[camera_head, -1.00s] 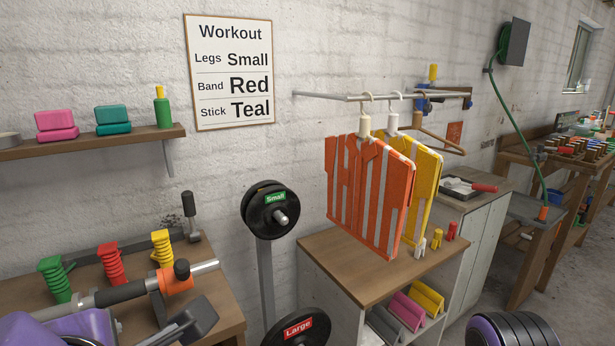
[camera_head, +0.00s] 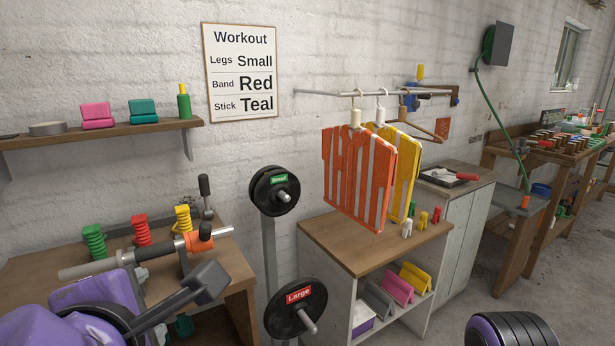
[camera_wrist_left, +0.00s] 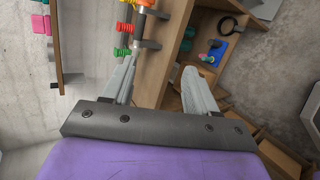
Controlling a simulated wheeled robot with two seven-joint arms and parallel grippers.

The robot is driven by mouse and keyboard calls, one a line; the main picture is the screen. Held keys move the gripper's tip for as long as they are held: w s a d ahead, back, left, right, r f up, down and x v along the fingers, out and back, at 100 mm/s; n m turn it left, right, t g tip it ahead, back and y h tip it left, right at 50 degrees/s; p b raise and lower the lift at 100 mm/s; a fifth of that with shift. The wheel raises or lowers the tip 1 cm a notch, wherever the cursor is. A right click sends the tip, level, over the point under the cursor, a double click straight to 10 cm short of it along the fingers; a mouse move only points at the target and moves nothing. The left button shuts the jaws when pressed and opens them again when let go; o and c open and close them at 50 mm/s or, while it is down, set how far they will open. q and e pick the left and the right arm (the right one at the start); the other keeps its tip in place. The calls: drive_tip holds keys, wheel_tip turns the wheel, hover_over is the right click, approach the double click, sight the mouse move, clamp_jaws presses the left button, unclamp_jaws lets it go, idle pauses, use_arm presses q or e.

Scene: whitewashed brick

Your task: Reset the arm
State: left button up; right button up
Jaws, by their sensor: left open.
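My left gripper (camera_head: 200,285) reaches in from the lower left over the wooden bench with its purple arm behind it. In the left wrist view its two grey fingers (camera_wrist_left: 158,80) are spread wide, with nothing between them. In the head view it is in front of the bench, apart from the green, red and yellow coils (camera_head: 140,231). My right gripper is out of view; a purple and black part of my own body shows at the lower right.
A rack holds weight plates (camera_head: 275,191). An orange striped hanging piece (camera_head: 358,180) and a yellow one (camera_head: 405,170) hang above a cabinet (camera_head: 335,236). A shelf (camera_head: 100,132) with blocks is on the wall.

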use_arm(q)
drive_tip(key=w+d+f+m+t, duration=0.15)
drive_tip(key=w+f+m, duration=0.45)
drive_tip(key=w+f, duration=0.9)
drive_tip(key=s+a+f+m+g+h, duration=0.1)
drive_tip(key=s+f+m, duration=0.1)
drive_tip(key=f, duration=0.6)
drive_tip(key=s+a+f+m+g+h, duration=0.1)
drive_tip(key=s+f+m, duration=0.1)
drive_tip(key=f, duration=0.6)
drive_tip(key=s+a+f+m+g, duration=0.35)
drive_tip(key=s+f, duration=0.45)
drive_tip(key=f, duration=0.5)
drive_tip(key=s+a+f+m+g, duration=0.1)
drive_tip(key=s+a+f, duration=0.1)
drive_tip(key=s, duration=0.3)
drive_tip(key=s+a+f+m+g+y, duration=0.1)
drive_tip(key=s+a+f, duration=0.2)
drive_tip(key=s, duration=0.3)
drive_tip(key=s+a+f+m+g, duration=0.1)
drive_tip(key=s+a+f+m, duration=0.1)
drive_tip(key=s+f, duration=0.3)
drive_tip(key=shift+s+a+g, duration=0.3)
drive_tip(key=shift+a+g, duration=0.1)
drive_tip(key=shift+a, duration=0.3)
drive_tip(key=shift+w, duration=0.15)
